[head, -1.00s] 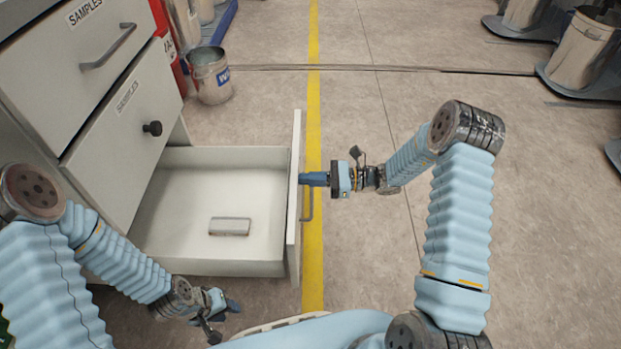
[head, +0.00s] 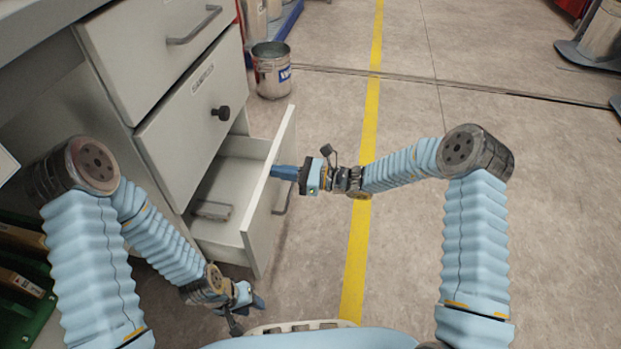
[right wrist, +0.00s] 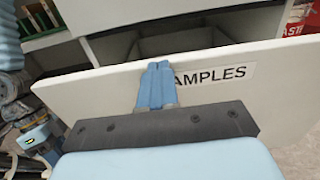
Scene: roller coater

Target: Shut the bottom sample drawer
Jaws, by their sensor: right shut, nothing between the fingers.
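The bottom sample drawer (head: 262,205) is partly pulled out of the white cabinet in the head view, with a bar handle (head: 283,192) on its front.
The middle drawer (head: 185,120) with a round black knob (head: 221,113) and the top drawer (head: 150,55) are shut above. A metal bucket (head: 271,70) stands on the floor behind the cabinet.

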